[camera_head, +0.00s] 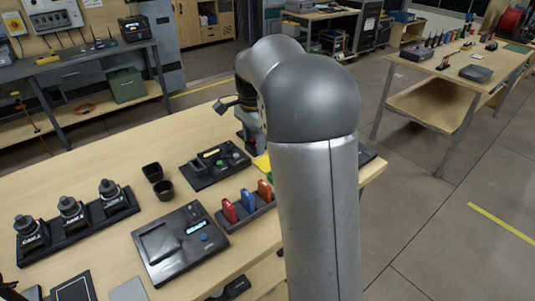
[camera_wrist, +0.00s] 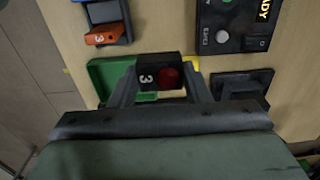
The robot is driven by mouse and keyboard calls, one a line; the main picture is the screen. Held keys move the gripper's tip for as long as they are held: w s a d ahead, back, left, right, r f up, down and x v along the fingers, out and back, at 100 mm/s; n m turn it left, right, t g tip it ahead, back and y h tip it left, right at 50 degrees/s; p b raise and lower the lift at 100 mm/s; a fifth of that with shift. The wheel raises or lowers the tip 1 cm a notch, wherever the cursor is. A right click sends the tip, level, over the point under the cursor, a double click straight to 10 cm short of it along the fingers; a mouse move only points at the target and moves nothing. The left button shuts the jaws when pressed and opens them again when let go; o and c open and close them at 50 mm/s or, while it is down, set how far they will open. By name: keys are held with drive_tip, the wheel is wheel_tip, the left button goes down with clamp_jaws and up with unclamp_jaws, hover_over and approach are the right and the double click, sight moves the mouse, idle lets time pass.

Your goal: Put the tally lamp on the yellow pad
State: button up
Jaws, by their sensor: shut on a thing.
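The tally lamp (camera_wrist: 147,77) is a small dark block marked 3 with a red round lens. It sits between the fingers of my gripper (camera_wrist: 162,84), which is shut on it, in the wrist view. A small part of the yellow pad (camera_wrist: 192,64) shows just beyond the lamp's right side; the lamp and right finger hide the rest. In the head view a yellow sliver (camera_head: 262,164) shows beside my arm, which hides the lamp and fingertips. I cannot tell whether the lamp touches anything below.
A green tray (camera_wrist: 102,72) lies left of the lamp and a dark square holder (camera_wrist: 262,80) lies right. A panel with a display (camera_wrist: 232,42) and a rack with an orange piece (camera_wrist: 104,36) are beyond.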

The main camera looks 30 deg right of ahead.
drive_tip(key=w+d+f, duration=0.1)
drive_tip(key=d+f, duration=0.1)
drive_tip(key=w+d+f, duration=0.1)
drive_tip(key=w+f, duration=0.1)
drive_tip(key=w+d+f+p, duration=0.1)
drive_tip(key=d+f, duration=0.1)
drive_tip(key=shift+w+d, duration=0.3)
drive_tip(key=shift+d, duration=0.05)
drive_tip(key=shift+w+d+f, duration=0.3)
drive_tip(key=shift+d+f, duration=0.15)
drive_tip(key=shift+f, duration=1.8)
drive_tip(key=shift+f, duration=0.25)
drive_tip(key=o, duration=1)
drive_tip(key=shift+r, duration=0.15)
